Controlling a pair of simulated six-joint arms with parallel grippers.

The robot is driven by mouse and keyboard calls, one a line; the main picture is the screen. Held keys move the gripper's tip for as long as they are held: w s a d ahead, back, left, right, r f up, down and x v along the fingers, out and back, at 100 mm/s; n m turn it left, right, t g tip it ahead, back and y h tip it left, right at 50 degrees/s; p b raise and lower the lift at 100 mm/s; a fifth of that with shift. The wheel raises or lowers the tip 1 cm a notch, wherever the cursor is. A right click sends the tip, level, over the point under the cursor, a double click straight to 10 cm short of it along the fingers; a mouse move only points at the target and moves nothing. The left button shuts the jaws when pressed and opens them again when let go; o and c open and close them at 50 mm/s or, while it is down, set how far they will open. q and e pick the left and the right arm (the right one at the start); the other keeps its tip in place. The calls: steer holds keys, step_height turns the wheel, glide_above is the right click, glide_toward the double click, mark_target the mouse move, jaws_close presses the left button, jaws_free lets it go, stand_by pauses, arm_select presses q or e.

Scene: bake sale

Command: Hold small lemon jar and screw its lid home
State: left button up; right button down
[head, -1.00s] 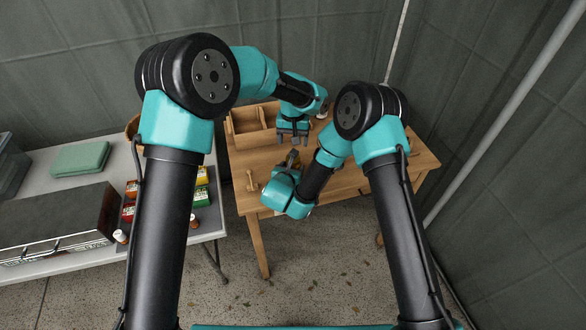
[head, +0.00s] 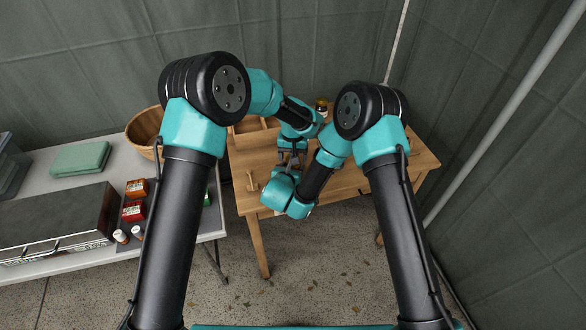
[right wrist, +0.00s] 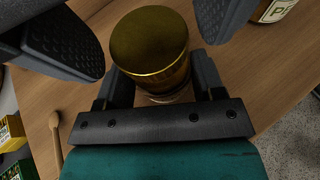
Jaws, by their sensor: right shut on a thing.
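In the right wrist view the small jar's gold lid (right wrist: 150,45) faces the camera, and its body below is mostly hidden. I cannot tell how far the lid is seated. My right gripper (right wrist: 160,78) is shut on the jar, with one finger on each side. My left gripper (right wrist: 146,38) is open, its dark ridged fingers apart on the left and right of the lid, not visibly touching it. In the head view my left gripper (head: 291,153) is right by my right gripper (head: 292,166) above the wooden table; the jar is not discernible there.
Another jar (head: 321,106) stands at the table's back; a labelled jar (right wrist: 274,9) shows in the right wrist view. A wooden utensil (head: 251,181) is at the table's left, near a wooden divided box (head: 247,126). The table's right side (head: 417,163) looks clear.

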arm_select(q)
steer(key=c, duration=0.9)
steer(key=m, duration=0.6)
steer(key=o, duration=1)
steer(key=shift+c, duration=0.2)
steer(key=shift+r, duration=0.1)
steer(key=shift+r, duration=2.15)
